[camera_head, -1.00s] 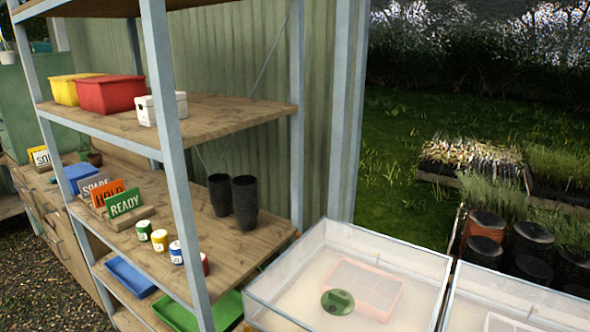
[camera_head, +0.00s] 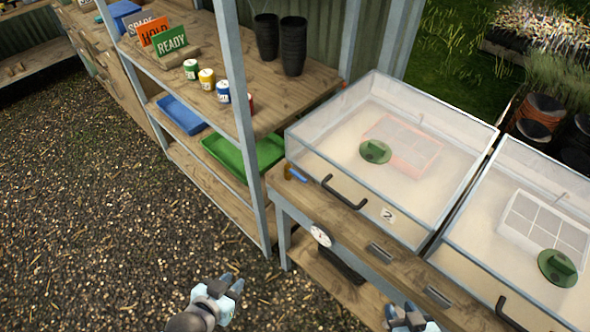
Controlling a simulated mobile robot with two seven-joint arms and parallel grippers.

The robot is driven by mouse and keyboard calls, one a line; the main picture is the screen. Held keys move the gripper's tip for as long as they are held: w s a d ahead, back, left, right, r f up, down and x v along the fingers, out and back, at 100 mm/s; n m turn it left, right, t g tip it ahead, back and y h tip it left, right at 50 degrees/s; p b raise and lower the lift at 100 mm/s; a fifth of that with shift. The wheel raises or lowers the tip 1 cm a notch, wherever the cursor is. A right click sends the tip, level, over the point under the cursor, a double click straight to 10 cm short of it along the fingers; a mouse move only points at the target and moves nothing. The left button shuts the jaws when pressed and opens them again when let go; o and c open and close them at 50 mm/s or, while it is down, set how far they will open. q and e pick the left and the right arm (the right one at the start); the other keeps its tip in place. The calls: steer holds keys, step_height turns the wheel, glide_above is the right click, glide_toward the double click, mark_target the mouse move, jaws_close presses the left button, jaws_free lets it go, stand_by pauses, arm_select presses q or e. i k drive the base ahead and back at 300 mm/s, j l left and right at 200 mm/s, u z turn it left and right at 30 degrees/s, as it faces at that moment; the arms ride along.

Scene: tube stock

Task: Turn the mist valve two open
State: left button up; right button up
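A small valve with a blue lever (camera_head: 297,174) and a brass-coloured body sits on the bench at the left front corner of the clear-lidded case (camera_head: 340,163) with the number 2 plate (camera_head: 388,214). The lever lies roughly along the case's front edge; its exact setting is too small to tell. My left gripper (camera_head: 233,281) is low over the gravel, left of the bench and well apart from the valve. My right gripper (camera_head: 402,312) is at the bottom edge, in front of the bench. Both look open and empty, with small gaps between their fingers.
A second clear case (camera_head: 520,215) stands to the right. Black handles (camera_head: 344,192) stick out at the case fronts. A shelf post (camera_head: 240,110) rises left of the valve. The gravel (camera_head: 110,220) is clear.

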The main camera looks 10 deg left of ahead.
mark_target(286, 167)
steer(key=l+u, duration=0.1)
steer(key=u, duration=0.35)
steer(key=l+u, duration=0.1)
steer(key=u, duration=0.3)
steer(key=l+u, duration=0.1)
steer(key=u, duration=0.35)
steer(key=k+u, duration=0.1)
steer(key=u, duration=0.3)
steer(key=k+l, duration=0.2)
steer(key=l, duration=0.05)
